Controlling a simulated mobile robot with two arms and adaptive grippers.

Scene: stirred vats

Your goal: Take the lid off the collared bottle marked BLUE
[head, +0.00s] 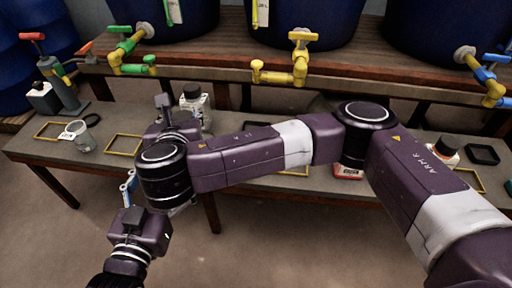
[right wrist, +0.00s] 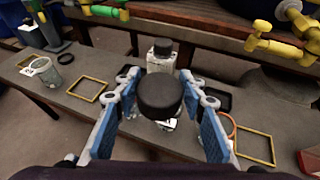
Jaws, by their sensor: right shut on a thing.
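In the right wrist view a bottle with a round black lid (right wrist: 160,92) is between the fingers of my right gripper (right wrist: 163,106). The lid shows large, with a little pale bottle body (right wrist: 167,125) below it. The fingers, with blue pads, are shut on this bottle; the lid stands between them with gaps at its sides. Its marking cannot be read, and the collar is hidden. In the head view my right wrist hides the held bottle. My left gripper (head: 130,188) shows low at the left, with one blue finger visible; its opening is unclear.
Another black-capped white bottle (head: 195,104) stands at the back of the bench (head: 100,165). A clear cup (head: 83,140) and yellow frames (head: 124,148) are to the left. Bottles stand near my right elbow. Vat taps (head: 298,62) overhang the back. Open floor lies in front.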

